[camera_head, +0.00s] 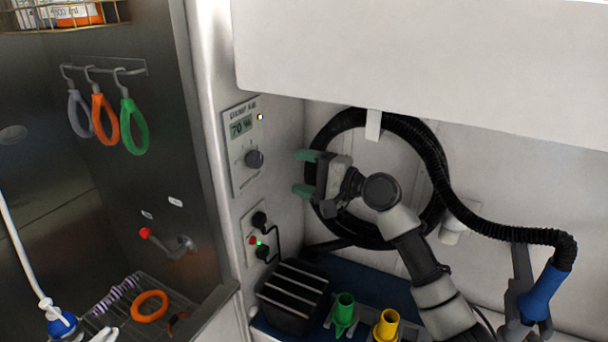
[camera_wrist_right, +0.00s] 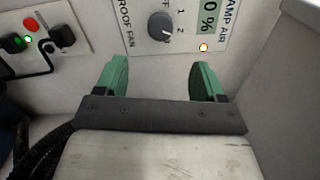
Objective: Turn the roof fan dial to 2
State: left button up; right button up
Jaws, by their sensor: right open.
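The roof fan dial (camera_head: 254,159) is a dark grey round knob on a pale wall panel (camera_head: 240,180), below a small display. In the right wrist view the dial (camera_wrist_right: 162,27) sits beside the label ROOF FAN and marks including 1 and 2. I cannot tell surely which mark its pointer meets. My right gripper (camera_head: 303,173) has green fingertips and is open and empty. It is to the right of the dial and apart from it, fingers towards the panel. In the wrist view the gripper (camera_wrist_right: 160,66) has the dial ahead between its fingers. My left gripper is not in view.
A socket plate (camera_head: 259,236) with black plugs is below the panel. A black ribbed hose (camera_head: 447,190) hangs behind my right arm. A black box (camera_head: 293,296) and green (camera_head: 344,312) and yellow (camera_head: 387,322) nozzles stand below. A white cabinet (camera_head: 430,60) overhangs above.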

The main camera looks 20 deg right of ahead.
jog(key=s+a+f+n+g+h, duration=0.2)
jog(key=s+a+f+n+g, duration=0.15)
jog(key=s+f, duration=0.45)
jog(key=s+a+f+n+g+h, duration=0.2)
jog(key=s+a+f+n, duration=0.2)
jog(key=f, duration=0.8)
jog(key=s+d+f+n+g+h, duration=0.1)
jog(key=s+f+n+g+h, duration=0.3)
jog(key=s, duration=0.8)
jog(key=s+d+f+n+g+h, duration=0.1)
jog(key=s+f+n+h, duration=0.3)
jog(key=s, duration=0.8)
notch_tip(320, 180, down, 29)
jog(key=g+y+b, duration=0.1)
jog(key=g+b, duration=0.1)
jog(key=b, duration=0.2)
jog(key=s+d+f+b, duration=0.2)
jog(key=s+f, duration=1.5)
jog(key=f, duration=0.3)
jog(key=shift+d+m+g+b, duration=0.25)
jog(key=shift+m+g+b, duration=0.05)
jog(key=shift+m+g, duration=0.05)
